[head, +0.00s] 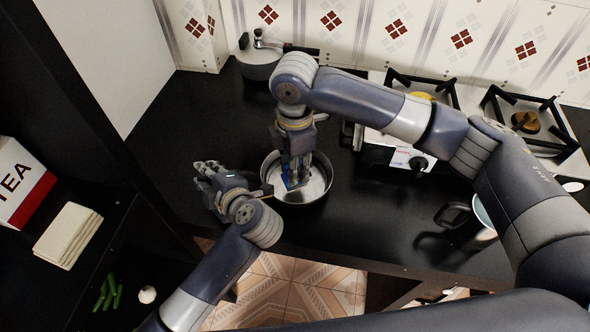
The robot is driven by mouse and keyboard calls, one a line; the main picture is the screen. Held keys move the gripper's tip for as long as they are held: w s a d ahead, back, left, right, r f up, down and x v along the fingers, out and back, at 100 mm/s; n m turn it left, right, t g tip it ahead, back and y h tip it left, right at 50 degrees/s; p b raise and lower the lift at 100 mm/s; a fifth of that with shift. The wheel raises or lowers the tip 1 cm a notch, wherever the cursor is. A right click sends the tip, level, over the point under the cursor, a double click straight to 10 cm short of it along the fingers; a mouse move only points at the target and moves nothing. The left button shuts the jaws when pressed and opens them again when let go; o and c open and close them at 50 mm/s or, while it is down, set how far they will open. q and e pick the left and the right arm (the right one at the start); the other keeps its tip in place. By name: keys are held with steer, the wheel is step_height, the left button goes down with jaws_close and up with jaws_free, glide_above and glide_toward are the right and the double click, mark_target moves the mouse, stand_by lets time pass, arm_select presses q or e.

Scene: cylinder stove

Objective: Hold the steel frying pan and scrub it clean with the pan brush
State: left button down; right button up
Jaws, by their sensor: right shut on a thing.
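The steel frying pan (322,186) sits on the black counter near its front edge. My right gripper (293,170) points down into the pan, shut on the pan brush (289,184). Only a blue part of the brush shows, low inside the pan; whether it touches the bottom cannot be told. My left gripper (212,180) is at the left of the pan, where a short piece of the handle (262,190) shows. The rest of the handle is hidden, and I cannot tell whether the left fingers close on it.
A gas stove (468,105) stands at the back right, and a lidded pot (258,64) at the back left. A metal pot (482,216) is right of the pan. A tea box (20,185) and cucumbers (108,292) are at the left. Counter behind the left gripper is clear.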

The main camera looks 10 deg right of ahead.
steer(key=shift+r, duration=2.55)
arm_select(q)
steer(key=c, duration=1.3)
jaws_free()
steer(key=shift+c, duration=0.2)
steer(key=v, duration=1.2)
